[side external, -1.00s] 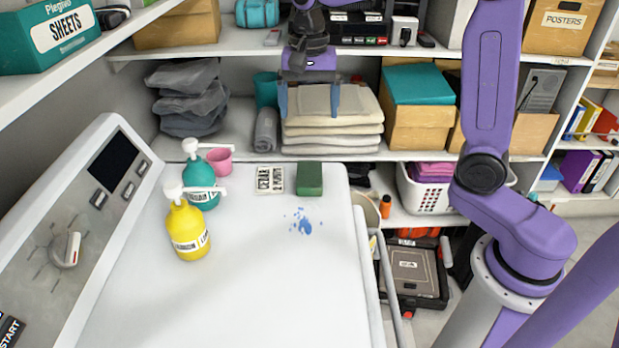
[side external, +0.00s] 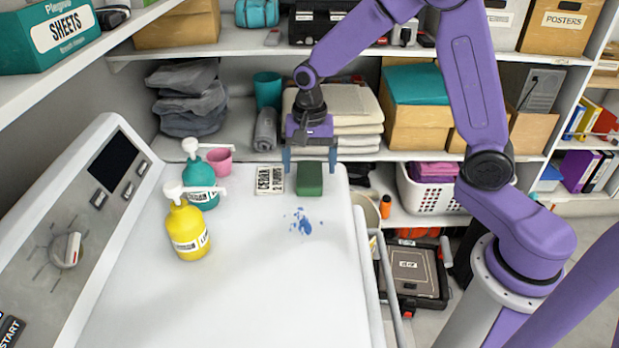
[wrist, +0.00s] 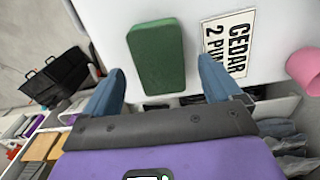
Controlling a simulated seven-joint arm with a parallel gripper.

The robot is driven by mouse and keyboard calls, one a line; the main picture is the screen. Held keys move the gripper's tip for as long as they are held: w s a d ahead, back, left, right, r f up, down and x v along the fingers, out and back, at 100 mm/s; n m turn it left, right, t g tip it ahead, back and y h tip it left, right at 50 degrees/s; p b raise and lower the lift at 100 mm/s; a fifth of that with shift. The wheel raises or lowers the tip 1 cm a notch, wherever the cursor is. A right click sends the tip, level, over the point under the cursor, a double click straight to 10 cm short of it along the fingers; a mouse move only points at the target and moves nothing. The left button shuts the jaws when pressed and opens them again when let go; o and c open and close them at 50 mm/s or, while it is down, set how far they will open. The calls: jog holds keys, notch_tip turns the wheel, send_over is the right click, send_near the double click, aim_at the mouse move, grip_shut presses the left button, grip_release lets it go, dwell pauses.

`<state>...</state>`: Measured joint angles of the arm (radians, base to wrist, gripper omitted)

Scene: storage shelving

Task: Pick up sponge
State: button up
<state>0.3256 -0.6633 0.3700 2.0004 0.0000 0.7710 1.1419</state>
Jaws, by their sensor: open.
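The sponge is a green block (side external: 309,178) lying flat on the white machine top, near its far edge. It also shows in the wrist view (wrist: 156,58), ahead of the space between the fingers. My gripper (side external: 309,168) is open, its two blue fingers pointing down above the sponge, one toward each side. In the wrist view my gripper (wrist: 162,82) has a finger to the left and a finger to the right of the sponge's near end. Nothing is held between the fingers.
A white label card (side external: 270,179) lies just left of the sponge. A teal pump bottle (side external: 200,185), a yellow pump bottle (side external: 188,232) and a pink cup (side external: 220,161) stand further left. Blue stains (side external: 301,222) mark the clear white top (side external: 270,290) in front.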

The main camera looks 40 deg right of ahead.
aim_at(309, 172)
jog(key=shift+f, duration=1.6)
jog(key=c, duration=1)
